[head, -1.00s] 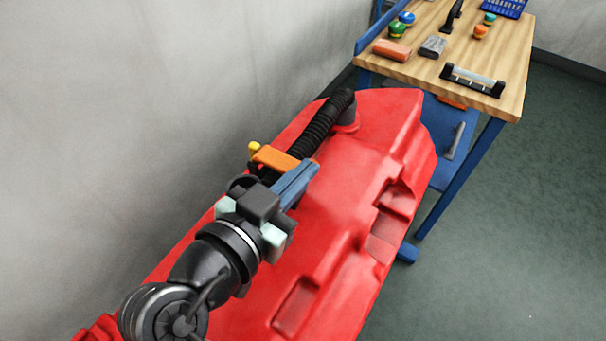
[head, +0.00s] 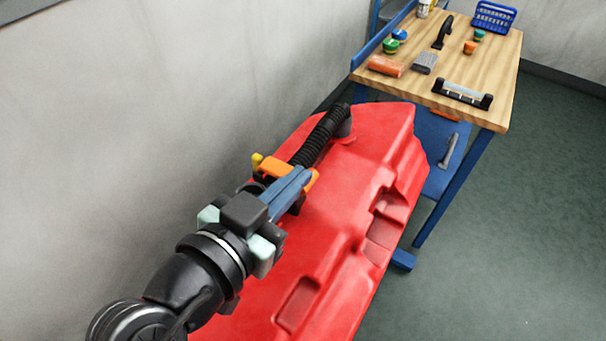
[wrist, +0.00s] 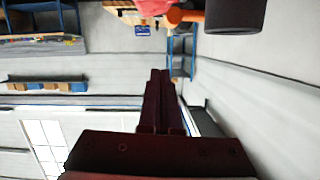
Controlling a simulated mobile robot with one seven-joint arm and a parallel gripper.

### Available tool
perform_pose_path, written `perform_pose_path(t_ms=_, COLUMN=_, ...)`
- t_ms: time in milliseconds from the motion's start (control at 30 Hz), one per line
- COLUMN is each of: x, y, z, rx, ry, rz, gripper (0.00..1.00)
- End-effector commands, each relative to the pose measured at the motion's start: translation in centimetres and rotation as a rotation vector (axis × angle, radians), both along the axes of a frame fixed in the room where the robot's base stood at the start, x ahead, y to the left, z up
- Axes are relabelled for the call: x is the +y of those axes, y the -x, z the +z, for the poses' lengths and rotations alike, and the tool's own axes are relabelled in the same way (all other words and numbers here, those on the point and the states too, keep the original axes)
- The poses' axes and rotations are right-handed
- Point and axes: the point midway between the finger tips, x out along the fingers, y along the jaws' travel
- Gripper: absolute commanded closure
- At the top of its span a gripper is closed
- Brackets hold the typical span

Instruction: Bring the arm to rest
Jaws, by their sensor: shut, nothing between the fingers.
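My gripper (head: 289,190) is in the head view, over the upper left part of the red tank (head: 345,215). Its blue-grey fingers are together with nothing between them. Just beyond and partly behind the fingers is an orange part (head: 283,168) with a yellow knob (head: 257,160). A black ribbed hose (head: 320,138) runs from there to the far end of the tank. In the wrist view my gripper (wrist: 160,75) shows as two dark fingers side by side. I cannot tell whether the fingers touch the orange part.
A grey wall (head: 150,110) is close on the left. Green floor (head: 500,230) on the right is clear.

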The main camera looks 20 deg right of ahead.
Motion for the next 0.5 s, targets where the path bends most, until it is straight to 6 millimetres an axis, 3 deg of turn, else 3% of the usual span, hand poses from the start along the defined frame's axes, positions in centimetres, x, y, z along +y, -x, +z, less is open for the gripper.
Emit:
perform_pose_path(t_ms=233, x=3.8, y=2.7, z=0.9, rx=-0.002, ry=-0.001, rz=0.003, gripper=1.00)
perform_pose_path(t_ms=500, x=5.1, y=3.8, z=1.4, rx=-0.002, ry=-0.002, rz=-0.002, gripper=1.00)
